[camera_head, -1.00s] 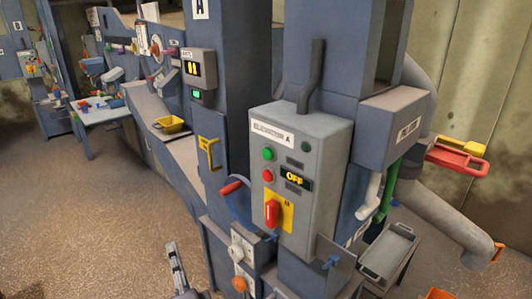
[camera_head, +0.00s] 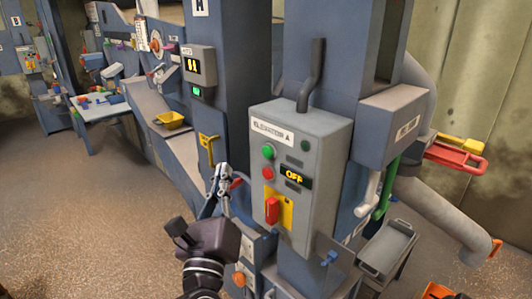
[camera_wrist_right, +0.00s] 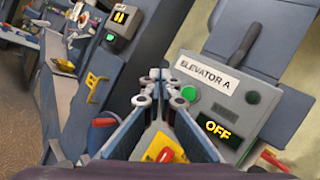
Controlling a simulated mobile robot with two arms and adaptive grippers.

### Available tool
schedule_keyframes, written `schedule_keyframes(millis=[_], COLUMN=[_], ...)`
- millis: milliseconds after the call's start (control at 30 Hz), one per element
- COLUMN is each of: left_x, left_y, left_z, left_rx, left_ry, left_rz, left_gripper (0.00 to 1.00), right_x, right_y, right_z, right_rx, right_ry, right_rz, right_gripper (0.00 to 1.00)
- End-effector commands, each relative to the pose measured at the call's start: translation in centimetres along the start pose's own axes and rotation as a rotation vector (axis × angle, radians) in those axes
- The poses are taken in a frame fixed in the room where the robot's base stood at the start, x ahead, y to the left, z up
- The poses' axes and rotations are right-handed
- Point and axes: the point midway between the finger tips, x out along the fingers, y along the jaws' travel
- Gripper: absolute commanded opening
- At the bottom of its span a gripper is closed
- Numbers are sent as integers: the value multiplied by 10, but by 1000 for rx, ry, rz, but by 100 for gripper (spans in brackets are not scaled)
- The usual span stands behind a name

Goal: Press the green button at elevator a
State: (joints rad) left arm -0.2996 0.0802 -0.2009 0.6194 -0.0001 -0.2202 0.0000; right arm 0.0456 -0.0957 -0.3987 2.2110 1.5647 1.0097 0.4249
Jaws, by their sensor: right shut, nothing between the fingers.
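The grey Elevator A control box (camera_head: 325,165) stands on a blue column in the head view. Its round green button (camera_head: 268,152) is at the upper left of its face, above a red button (camera_head: 267,173). My right gripper (camera_head: 222,170) is shut and empty, upright to the left of the box and apart from the green button in the picture. In the right wrist view my shut fingertips (camera_wrist_right: 160,76) are just left of and above the green button (camera_wrist_right: 189,93). The red button is not clearly visible there. My left gripper is in neither view.
A yellow handle (camera_head: 208,148) is on the panel to the left. A grey tray (camera_head: 388,248) stands right. Open floor lies left.

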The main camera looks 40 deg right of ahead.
Motion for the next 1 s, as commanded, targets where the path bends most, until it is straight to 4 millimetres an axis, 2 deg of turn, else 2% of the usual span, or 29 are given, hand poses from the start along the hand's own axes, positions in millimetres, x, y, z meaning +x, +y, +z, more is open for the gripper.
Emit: schedule_keyframes(millis=[600,1000], left_x=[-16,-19], left_y=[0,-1], left_z=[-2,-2], left_rx=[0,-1], left_ry=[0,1], left_rz=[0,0], left_gripper=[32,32], right_x=[51,61], right_y=[-38,-44], right_z=[-36,-44], right_rx=[-4,-2], right_ry=[0,-1], right_rz=[-1,0], right_gripper=[0,0])
